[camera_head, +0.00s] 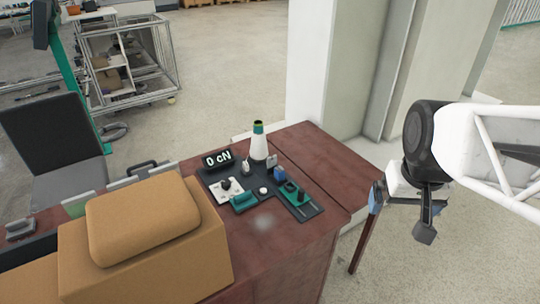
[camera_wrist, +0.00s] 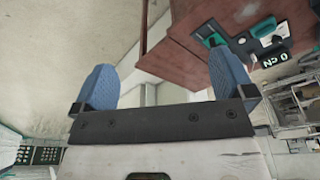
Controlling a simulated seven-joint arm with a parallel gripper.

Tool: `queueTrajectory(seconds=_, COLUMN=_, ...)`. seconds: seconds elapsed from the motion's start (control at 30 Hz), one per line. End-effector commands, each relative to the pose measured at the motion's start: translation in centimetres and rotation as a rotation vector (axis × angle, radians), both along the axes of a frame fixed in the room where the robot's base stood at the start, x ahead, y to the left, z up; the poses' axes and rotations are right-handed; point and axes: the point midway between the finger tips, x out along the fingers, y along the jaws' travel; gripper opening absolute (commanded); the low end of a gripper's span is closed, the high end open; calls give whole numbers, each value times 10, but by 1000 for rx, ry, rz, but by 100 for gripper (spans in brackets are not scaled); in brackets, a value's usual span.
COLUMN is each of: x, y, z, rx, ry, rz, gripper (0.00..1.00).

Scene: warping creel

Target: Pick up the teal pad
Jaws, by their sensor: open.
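A small teal pad (camera_head: 243,201) lies on the dark mat (camera_head: 215,185) on the reddish-brown table in the head view, at the mat's near side. A second teal piece (camera_head: 292,190), with dark parts on it, sits at the mat's right end. My gripper (camera_head: 402,212) is to the right of the table, beyond its edge and well apart from the pad. Its blue fingers are spread wide with nothing between them in the wrist view (camera_wrist: 165,78). Teal pieces show at upper right there, but I cannot tell which is the pad.
A white cone with a dark and teal top (camera_head: 258,142), a "0 cN" display (camera_head: 217,158), a white plate with a black knob (camera_head: 227,190) and a blue block (camera_head: 280,173) crowd the mat. A cardboard box (camera_head: 150,255) stands at left. Bare tabletop (camera_head: 275,245) lies in front.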

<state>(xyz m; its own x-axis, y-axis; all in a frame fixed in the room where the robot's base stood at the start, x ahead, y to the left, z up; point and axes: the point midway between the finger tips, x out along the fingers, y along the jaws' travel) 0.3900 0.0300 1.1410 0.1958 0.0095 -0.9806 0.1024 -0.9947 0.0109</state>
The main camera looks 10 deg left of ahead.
Motion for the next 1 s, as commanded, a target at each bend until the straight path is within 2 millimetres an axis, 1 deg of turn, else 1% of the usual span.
queueTrajectory(seconds=0.03, x=12, y=7, z=-2, rx=-2, ry=8, rz=19, gripper=100)
queueTrajectory(seconds=0.1, x=28, y=17, z=-3, rx=-3, ry=15, rz=46, gripper=100)
queueTrajectory(seconds=0.27, x=63, y=41, z=-10, rx=-7, ry=33, rz=105, gripper=100)
queueTrajectory(seconds=0.53, x=118, y=89, z=-29, rx=-16, ry=60, rz=205, gripper=100)
queueTrajectory(seconds=0.77, x=161, y=136, z=-54, rx=-24, ry=84, rz=290, gripper=100)
queueTrajectory(seconds=1.0, x=199, y=191, z=-87, rx=-34, ry=107, rz=379, gripper=100)
